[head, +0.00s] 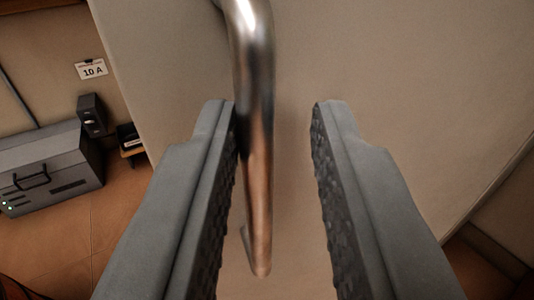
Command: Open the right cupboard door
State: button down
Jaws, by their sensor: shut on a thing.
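The cupboard door (400,90) is a plain beige panel filling the middle and right of the head view. Its metal bar handle (258,130) runs from the top edge down between the fingers of my gripper (274,108). The handle lies against the left finger, and a strip of door shows between it and the right finger. The bar's upper end is cut off by the frame. I cannot tell how far the door stands from its frame.
At the left, a grey case (48,168) with a dark handle stands on the tiled floor (75,235). Brown floor also shows at the lower right.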

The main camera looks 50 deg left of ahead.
jog(key=shift+w+d+r, duration=0.15)
jog(key=shift+w+d, duration=0.1)
jog(key=c, duration=1.5)
grip_release()
jog(key=shift+w, duration=0.1)
jog(key=shift+s, duration=0.2)
jog(key=v, duration=1.7)
jog(key=shift+s, duration=0.1)
